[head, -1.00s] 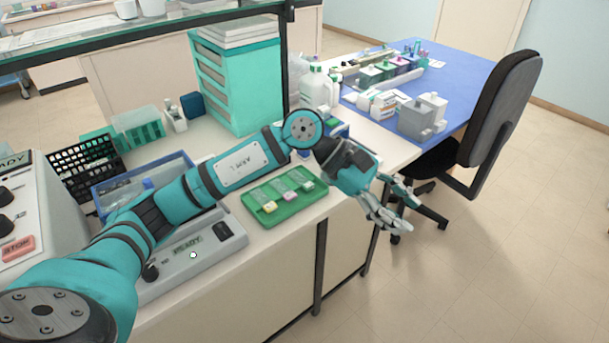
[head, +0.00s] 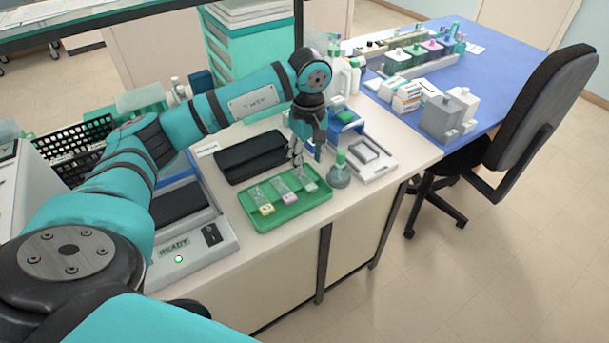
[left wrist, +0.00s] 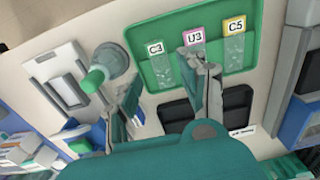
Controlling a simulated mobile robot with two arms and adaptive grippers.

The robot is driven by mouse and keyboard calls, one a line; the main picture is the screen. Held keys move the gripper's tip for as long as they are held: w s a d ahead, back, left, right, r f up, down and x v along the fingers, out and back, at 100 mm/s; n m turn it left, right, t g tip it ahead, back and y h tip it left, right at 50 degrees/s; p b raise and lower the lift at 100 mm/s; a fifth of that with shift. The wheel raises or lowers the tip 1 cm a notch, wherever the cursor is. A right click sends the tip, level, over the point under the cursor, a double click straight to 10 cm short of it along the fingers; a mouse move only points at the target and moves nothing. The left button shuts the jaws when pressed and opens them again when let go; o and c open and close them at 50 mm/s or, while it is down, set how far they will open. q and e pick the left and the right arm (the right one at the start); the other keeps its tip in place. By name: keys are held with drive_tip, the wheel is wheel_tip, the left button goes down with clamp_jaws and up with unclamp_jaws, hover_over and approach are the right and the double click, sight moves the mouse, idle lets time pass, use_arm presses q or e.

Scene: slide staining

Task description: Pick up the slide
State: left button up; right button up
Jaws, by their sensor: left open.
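Three glass slides lie side by side in a green tray (head: 262,223). My left gripper (head: 306,162) points down over the tray's right rear part, open and empty. In the left wrist view, C3 shows between its fingers (left wrist: 162,92). My right gripper is out of view.
A green-capped bottle (head: 340,171) stands right of the tray, close to my left gripper. A black case (head: 245,158) lies behind the tray. A white and grey device (head: 368,155) sits further right. A READY-marked machine (head: 190,250) is at left.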

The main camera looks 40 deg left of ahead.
sight(308, 183)
use_arm(q)
wheel_tip(308, 183, down, 3)
drive_tip(key=shift+r, duration=0.2)
drive_tip(key=shift+f+p, duration=0.2)
drive_tip(key=shift+p, duration=0.25)
drive_tip(key=f, duration=0.1)
drive_tip(key=f+p, duration=0.1)
drive_tip(key=f, duration=0.1)
drive_tip(key=shift+w+a+f+p, duration=0.15)
drive_tip(key=shift+w+f+p, duration=0.1)
drive_tip(key=shift+f+p, duration=0.15)
drive_tip(key=shift+f, duration=0.5)
clamp_jaws()
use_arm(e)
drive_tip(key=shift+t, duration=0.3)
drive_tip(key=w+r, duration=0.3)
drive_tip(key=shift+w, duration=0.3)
